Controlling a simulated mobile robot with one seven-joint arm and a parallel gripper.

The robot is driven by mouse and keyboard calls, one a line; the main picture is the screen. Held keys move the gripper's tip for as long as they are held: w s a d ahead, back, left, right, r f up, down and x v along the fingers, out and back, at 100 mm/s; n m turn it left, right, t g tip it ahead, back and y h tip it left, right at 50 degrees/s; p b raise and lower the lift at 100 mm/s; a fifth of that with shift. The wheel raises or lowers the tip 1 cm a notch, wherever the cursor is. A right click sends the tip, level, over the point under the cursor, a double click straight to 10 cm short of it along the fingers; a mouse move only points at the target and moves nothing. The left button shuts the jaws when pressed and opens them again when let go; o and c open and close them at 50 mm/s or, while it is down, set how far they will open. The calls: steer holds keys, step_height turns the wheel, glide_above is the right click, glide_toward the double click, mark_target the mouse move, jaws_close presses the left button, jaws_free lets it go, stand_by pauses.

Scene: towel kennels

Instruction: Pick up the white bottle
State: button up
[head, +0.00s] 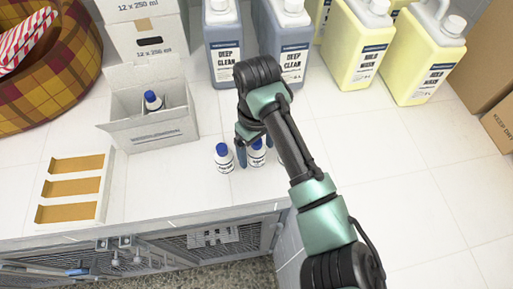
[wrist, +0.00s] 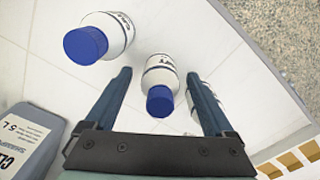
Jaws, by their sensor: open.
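A white bottle with a blue cap (head: 257,158) stands on the white tiled top, below my gripper (head: 254,150). In the wrist view this bottle (wrist: 162,72) shows between the two fingers of my open gripper (wrist: 159,74), with a gap on each side. A second such bottle (head: 223,161) stands just left of the left finger in the head view. In the wrist view it (wrist: 212,97) is partly hidden behind the right finger. A third bottle (wrist: 108,34) stands outside the left finger in the wrist view; my arm hides it in the head view.
An open grey-white box (head: 160,132) holds another blue-capped bottle (head: 152,100). A white tray with tan slots (head: 103,187) lies at left. Grey jugs (head: 223,45) and yellow jugs (head: 352,45) stand behind. The top's front edge (head: 150,225) is close, above metal kennels.

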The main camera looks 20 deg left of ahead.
steer(key=shift+f, duration=0.25)
jaws_close()
stand_by(0.3)
